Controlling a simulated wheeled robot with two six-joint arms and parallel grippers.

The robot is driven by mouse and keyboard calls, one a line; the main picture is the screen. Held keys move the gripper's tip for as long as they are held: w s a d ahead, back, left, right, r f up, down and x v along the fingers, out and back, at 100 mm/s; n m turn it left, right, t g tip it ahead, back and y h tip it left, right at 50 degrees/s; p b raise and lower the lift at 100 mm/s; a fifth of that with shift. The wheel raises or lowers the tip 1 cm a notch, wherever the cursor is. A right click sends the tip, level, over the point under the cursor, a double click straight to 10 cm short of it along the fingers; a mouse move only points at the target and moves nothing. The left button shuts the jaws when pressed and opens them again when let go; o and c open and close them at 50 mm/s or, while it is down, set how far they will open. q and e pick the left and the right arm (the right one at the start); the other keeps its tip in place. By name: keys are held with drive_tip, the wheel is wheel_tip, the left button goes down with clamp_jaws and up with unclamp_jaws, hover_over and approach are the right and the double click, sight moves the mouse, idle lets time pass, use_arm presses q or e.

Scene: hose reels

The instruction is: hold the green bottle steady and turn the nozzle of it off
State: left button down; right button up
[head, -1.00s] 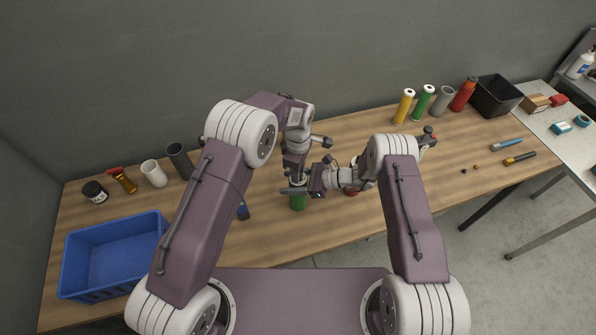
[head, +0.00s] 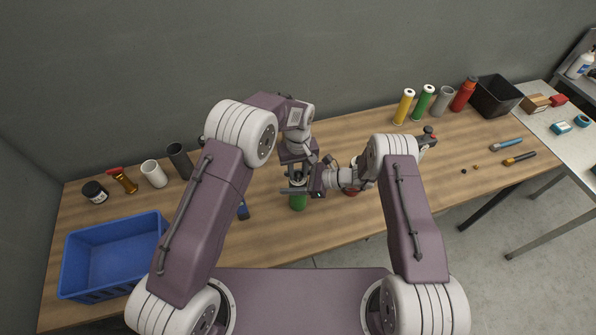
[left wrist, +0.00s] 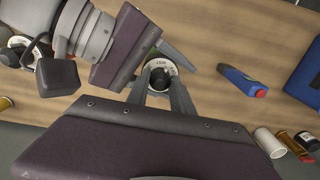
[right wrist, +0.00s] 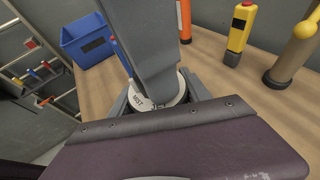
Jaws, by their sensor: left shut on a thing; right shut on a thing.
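The green bottle (head: 298,202) stands upright on the table, below both grippers in the head view. Its white collar with lettering shows in the left wrist view (left wrist: 172,67) and in the right wrist view (right wrist: 141,103). My left gripper (head: 298,178) reaches down from above and is shut on the dark nozzle (left wrist: 159,79) at the bottle's top. My right gripper (head: 298,190) comes in level from the right and is shut around the upper bottle, just below the collar. In the right wrist view the left gripper covers much of the nozzle.
A blue crate (head: 112,256) stands at the left. Yellow and green cylinders (head: 422,102), a red bottle (head: 463,94) and a black bin (head: 497,95) stand at the back right.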

sight(297, 174)
use_arm(q)
drive_tip(key=m, duration=0.7)
use_arm(e)
drive_tip(key=shift+f, duration=0.1)
idle(0.5)
use_arm(q)
drive_tip(key=c, duration=1.1)
unclamp_jaws()
drive_tip(key=shift+s, duration=0.1)
wheel_tip(297, 174, up, 8)
drive_tip(key=shift+r, duration=0.1)
drive_tip(key=shift+a, duration=0.1)
use_arm(e)
drive_tip(key=o, duration=1.7)
drive_tip(key=shift+o, duration=0.2)
